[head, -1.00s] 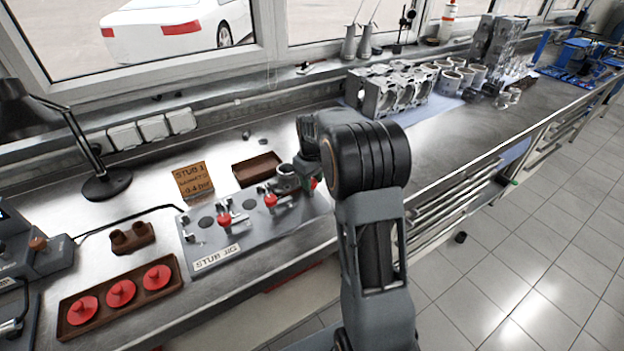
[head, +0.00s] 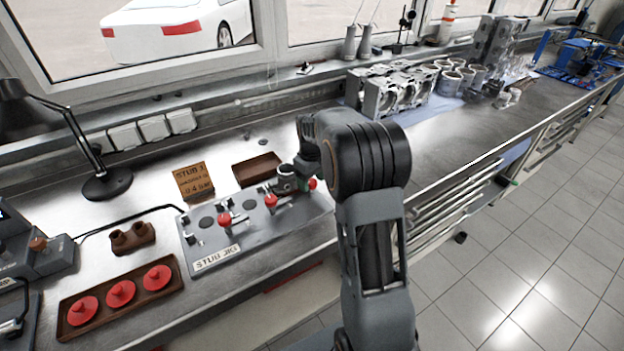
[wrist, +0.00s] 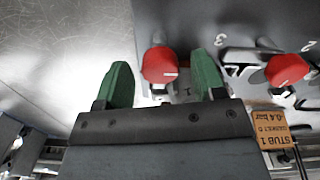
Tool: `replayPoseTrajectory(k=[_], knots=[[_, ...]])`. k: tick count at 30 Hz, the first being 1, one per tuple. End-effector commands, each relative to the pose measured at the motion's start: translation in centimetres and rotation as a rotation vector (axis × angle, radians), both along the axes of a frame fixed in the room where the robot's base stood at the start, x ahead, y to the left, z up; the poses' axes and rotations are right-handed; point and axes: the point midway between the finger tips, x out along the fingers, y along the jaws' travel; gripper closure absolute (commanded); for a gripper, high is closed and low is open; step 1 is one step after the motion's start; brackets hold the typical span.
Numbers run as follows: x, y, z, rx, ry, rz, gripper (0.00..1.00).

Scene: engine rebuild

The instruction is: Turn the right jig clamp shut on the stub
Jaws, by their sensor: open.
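The grey stub jig (head: 215,248) lies on the bench in the head view, with a row of red-knobbed clamps. The right clamp's red knob (head: 312,183) is at the jig's right end, partly beside my wrist. In the wrist view, this red knob (wrist: 159,64) sits between the two green fingers of my gripper (wrist: 164,82). The fingers are open, with visible gaps on both sides of the knob. A bright metal part shows below the knob, partly hidden by my gripper. I cannot make out the stub at this clamp.
The neighbouring red clamp knob (wrist: 287,68) is to the right in the wrist view. A label card (head: 193,182) and an empty-looking brown tray (head: 257,169) stand behind the jig. A tray with red discs (head: 172,296) is at front left. Engine blocks (head: 395,88) stand farther right.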

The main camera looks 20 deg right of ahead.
Motion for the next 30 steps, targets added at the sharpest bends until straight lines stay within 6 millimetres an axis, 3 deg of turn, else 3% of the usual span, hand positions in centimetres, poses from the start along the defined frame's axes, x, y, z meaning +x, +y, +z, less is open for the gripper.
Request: replayPoseTrajectory(k=[8, 21, 30], knots=[[0.0, 0.0, 1.6, 0.0, -0.002, 0.0, 0.37], [0.0, 0.0, 10.2, -0.001, -0.003, 0.0, 0.37], [0.0, 0.0, 13.4, 0.0, 0.0, 0.0, 0.37]])
